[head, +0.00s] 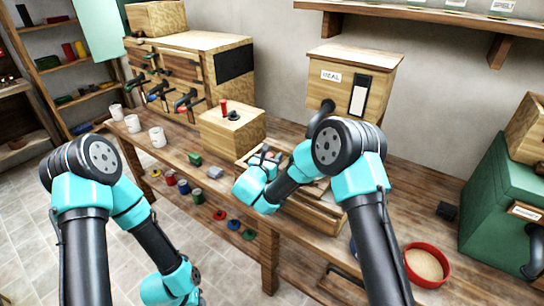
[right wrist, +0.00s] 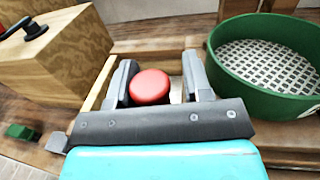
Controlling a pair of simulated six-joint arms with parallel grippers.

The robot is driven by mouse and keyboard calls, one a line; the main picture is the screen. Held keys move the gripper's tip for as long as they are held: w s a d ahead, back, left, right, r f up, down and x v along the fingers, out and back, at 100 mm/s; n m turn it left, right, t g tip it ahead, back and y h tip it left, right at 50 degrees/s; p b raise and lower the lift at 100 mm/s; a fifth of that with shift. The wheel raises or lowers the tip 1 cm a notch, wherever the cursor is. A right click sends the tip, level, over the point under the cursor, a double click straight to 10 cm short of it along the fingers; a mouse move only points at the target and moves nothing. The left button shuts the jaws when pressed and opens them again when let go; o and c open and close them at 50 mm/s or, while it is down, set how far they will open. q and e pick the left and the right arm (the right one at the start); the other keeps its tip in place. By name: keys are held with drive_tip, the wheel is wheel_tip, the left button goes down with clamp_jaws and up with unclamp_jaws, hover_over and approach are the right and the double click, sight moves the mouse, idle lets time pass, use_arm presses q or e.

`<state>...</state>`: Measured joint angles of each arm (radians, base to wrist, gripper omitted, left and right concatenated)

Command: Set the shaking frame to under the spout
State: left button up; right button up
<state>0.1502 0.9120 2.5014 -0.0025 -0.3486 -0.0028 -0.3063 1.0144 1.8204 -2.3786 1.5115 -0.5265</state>
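The shaking frame (head: 315,211) is a pale wooden frame on the bench below the wooden meal bin (head: 345,66), mostly hidden by my right arm. In the right wrist view a red round knob (right wrist: 151,87) stands between the fingers of my right gripper (right wrist: 160,85). The fingers are apart, with a gap showing on the knob's right. A green sieve (right wrist: 272,105) with a pale mesh sits to the right of the gripper. My right gripper (head: 266,155) also shows in the head view. I cannot make out the spout clearly. My left arm hangs low in front of the bench; its fingers cannot be made out.
A wooden box (head: 232,128) with a black lever and red knob stands left of the frame. A green block (head: 195,158) and a grey block (head: 215,173) lie near the front edge. White cups stand farther left. A red bowl (head: 427,265) of meal sits at right.

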drive_tip(key=shift+o, duration=0.9)
drive_tip(key=shift+s+a, duration=0.2)
drive_tip(key=shift+s, duration=0.05)
drive_tip(key=v, duration=1.6)
drive_tip(key=shift+s, duration=0.3)
drive_tip(key=shift+a, duration=0.1)
